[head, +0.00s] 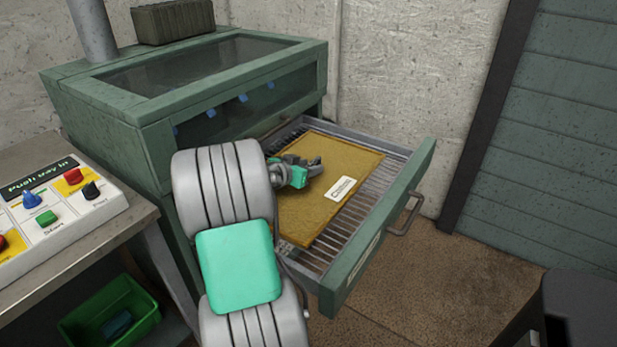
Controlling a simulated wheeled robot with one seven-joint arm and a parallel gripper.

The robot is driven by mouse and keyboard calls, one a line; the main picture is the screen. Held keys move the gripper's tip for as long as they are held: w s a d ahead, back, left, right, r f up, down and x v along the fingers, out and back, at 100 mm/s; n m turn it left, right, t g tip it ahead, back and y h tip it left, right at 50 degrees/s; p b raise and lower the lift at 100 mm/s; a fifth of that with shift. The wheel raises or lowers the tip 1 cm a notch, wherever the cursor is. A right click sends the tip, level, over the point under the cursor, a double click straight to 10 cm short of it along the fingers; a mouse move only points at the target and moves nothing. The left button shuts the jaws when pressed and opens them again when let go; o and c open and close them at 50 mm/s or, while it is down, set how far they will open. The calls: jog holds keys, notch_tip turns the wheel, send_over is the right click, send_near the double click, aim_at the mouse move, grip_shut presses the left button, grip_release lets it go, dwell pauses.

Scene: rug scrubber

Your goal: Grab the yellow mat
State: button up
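The yellow mat (340,166) lies flat on the slatted bottom of the open drawer (384,226) of the green machine. It has a white label (341,188) near its right side. My gripper (316,166) is over the mat's left half, low and close to its surface. My arm covers part of the drawer's left end. I cannot tell whether the fingers touch the mat, or whether they are apart or closed.
The green machine (100,87) with a glass top stands behind the drawer. A control panel (50,215) with coloured buttons sits on a bench at left. A green bin (140,300) is below it. A black object (580,305) stands at the lower right. Brown floor (460,270) is clear right of the drawer.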

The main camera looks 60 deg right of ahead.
jog(key=shift+c, duration=0.3)
grip_shut()
jog(key=shift+r, duration=0.1)
dwell(0.9)
